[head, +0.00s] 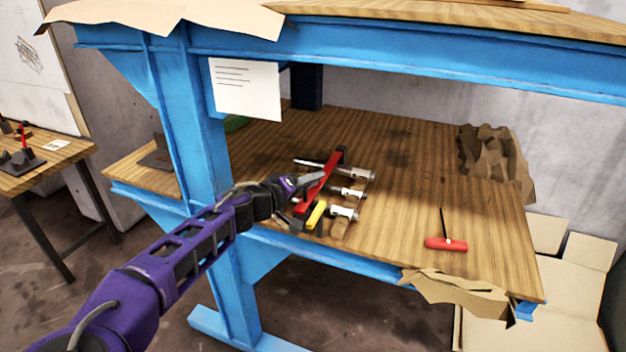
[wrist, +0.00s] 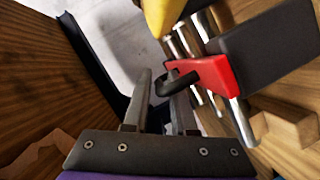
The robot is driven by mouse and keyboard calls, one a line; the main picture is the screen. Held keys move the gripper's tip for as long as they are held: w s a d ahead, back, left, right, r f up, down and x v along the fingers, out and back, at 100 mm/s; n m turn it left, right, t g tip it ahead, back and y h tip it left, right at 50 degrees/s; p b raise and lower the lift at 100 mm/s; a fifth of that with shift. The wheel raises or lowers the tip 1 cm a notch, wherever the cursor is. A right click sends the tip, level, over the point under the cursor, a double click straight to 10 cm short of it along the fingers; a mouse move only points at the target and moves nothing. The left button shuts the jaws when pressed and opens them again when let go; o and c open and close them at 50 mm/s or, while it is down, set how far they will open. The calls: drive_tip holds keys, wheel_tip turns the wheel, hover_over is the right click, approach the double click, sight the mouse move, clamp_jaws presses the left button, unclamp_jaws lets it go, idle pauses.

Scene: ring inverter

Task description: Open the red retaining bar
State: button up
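The red retaining bar (head: 320,182) lies across several metal rods on the lower wooden shelf in the head view. In the wrist view, the red bar (wrist: 208,75) has a black hooked handle (wrist: 177,82) on its near side. My gripper (head: 310,180) reaches in from the left, close beside the bar. In the wrist view, my gripper (wrist: 158,85) has its fingers apart, with the end of the black handle at the gap between the tips. I cannot tell whether either finger touches it. In the head view my gripper hides part of the bar.
A yellow part (head: 316,215) sits at the rack's near end. A red-handled tool (head: 446,243) lies to the right on the shelf. A blue post (head: 205,140) stands left of the rack, close to my arm. The shelf's middle right is clear.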

clamp_jaws()
idle(1.3)
